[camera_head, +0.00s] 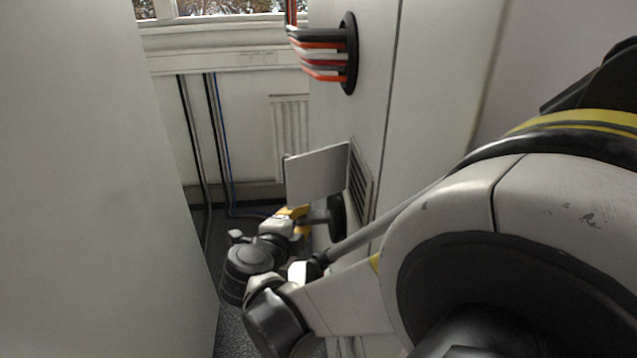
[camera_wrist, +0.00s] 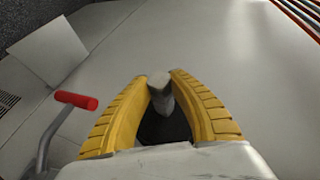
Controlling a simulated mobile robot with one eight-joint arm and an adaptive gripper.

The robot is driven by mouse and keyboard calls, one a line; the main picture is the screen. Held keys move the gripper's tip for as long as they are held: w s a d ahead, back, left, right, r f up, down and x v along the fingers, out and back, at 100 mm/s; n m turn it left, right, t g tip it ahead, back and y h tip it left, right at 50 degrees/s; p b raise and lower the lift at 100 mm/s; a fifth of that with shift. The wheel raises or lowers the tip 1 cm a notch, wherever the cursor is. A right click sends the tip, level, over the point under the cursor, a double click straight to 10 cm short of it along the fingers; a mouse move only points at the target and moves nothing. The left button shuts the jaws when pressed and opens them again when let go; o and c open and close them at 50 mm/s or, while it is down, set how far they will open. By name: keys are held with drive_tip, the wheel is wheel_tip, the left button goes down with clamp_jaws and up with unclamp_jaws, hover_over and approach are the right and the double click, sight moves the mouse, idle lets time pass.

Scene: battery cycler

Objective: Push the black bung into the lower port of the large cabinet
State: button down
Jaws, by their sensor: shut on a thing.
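My gripper (camera_head: 292,216) is low beside the large cabinet (camera_head: 335,115), its yellow fingers pointing right toward the cabinet face. In the wrist view, my gripper (camera_wrist: 160,82) is shut on the grey stem (camera_wrist: 160,92) of the black bung. The bung's black disc (camera_wrist: 163,128) shows between the fingers, beyond the stem. In the head view the grey stem runs from the fingers to a dark disc (camera_head: 336,218) at the cabinet face. The lower port's opening is hidden there. I cannot tell whether the bung is in it or only against it.
A flap (camera_head: 318,173) stands out from the cabinet just above my gripper, by a vent (camera_head: 360,180). A lever with a red grip (camera_wrist: 76,100) is left of the fingers. Cables enter the upper port (camera_head: 349,53). A pale panel (camera_head: 90,180) bounds the narrow aisle.

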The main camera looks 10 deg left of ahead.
drive_tip(key=shift+w+d, duration=0.15)
drive_tip(key=shift+d, duration=0.45)
unclamp_jaws()
idle(0.3)
